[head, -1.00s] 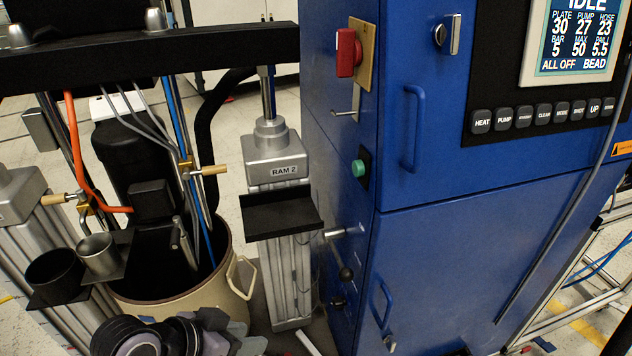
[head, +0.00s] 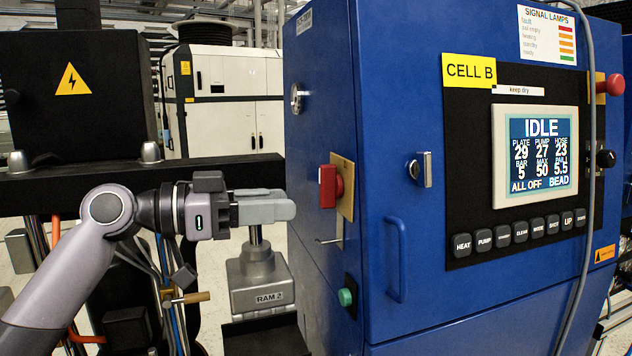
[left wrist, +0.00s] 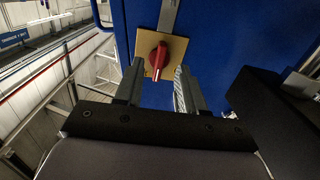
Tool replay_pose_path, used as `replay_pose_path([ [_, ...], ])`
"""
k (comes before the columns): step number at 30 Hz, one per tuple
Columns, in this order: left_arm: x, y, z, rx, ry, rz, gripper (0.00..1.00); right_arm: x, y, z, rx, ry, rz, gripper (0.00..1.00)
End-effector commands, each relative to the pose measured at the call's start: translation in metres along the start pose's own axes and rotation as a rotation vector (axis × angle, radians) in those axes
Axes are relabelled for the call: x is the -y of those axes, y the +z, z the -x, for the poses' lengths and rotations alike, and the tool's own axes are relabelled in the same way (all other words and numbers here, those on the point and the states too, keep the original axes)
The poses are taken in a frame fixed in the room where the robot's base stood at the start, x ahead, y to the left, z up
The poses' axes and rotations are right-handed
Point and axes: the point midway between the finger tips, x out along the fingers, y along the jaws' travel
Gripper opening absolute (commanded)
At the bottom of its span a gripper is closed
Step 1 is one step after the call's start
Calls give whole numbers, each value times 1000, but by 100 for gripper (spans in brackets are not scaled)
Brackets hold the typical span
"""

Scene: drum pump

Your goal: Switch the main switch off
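The main switch is a red rotary knob (head: 328,186) on a yellow plate (head: 346,187), on the left side face of the blue cabinet (head: 440,300). Its grip looks roughly upright. The left wrist view shows the red knob (left wrist: 158,56) straight ahead, between and beyond my fingers. My left gripper (head: 292,206) points at the switch from the left, a short way off and apart from it. In the left wrist view its two fingers (left wrist: 160,75) stand apart with nothing between them. My right gripper is in neither view.
A metal hook handle (head: 330,240) and a green button (head: 346,297) sit below the switch. A key lock (head: 296,98) is above. The RAM 2 column (head: 262,285) stands under my left gripper. The panel display (head: 541,152) reads IDLE and ALL OFF.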

Motion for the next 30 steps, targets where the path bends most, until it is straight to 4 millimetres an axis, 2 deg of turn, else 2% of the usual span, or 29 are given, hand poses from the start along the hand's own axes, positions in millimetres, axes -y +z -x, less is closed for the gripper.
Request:
replay_pose_path([
  [1, 2, -14, 2, -20, 2, -8, 39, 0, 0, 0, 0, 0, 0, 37],
  [3, 3, -27, 4, -40, 7, -15, 39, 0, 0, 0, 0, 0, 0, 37],
  [6, 4, -36, 3, -55, 11, -16, 39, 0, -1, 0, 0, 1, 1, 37],
  [21, 3, -40, -60, -55, 12, -15, 39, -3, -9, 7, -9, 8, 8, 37],
  [30, 3, -39, -66, -56, 10, -16, 39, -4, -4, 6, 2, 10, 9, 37],
])
